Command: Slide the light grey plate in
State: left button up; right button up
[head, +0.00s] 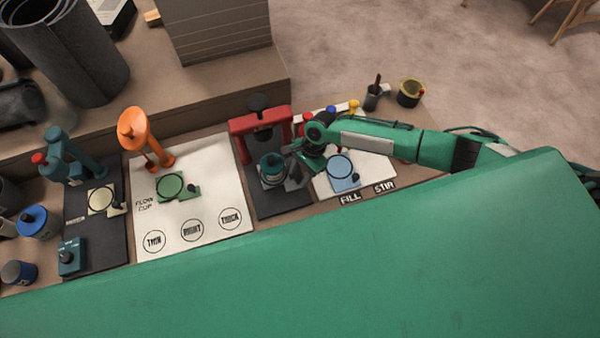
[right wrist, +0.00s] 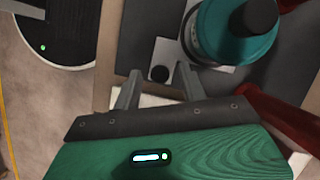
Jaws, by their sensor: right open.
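The light grey plate (right wrist: 172,50) lies on a dark mat, with a teal can (right wrist: 236,30) on its round end. Its black knob (right wrist: 159,74) stands on the square tab. In the head view the teal can (head: 271,165) sits at the front of the red press (head: 262,122), and the plate is mostly hidden by my gripper. My right gripper (right wrist: 155,80) is open, with its fingertips on either side of the knob; I cannot tell whether they touch it. My left gripper is not in view.
A blue plate (head: 341,184) lies just right of my right gripper on a white sheet. A green plate (head: 172,188) and a cream plate (head: 101,201) lie to the left, near an orange stand (head: 133,127). Small pots (head: 410,92) stand at the back right. The dark mat's front (head: 284,204) is clear.

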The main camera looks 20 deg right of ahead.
jog(key=shift+f, duration=0.25)
grip_shut()
jog(key=shift+w+a+r, duration=0.15)
jog(key=shift+w, duration=0.35)
jog(key=shift+w+p, duration=0.45)
jog(key=shift+w, duration=1.2)
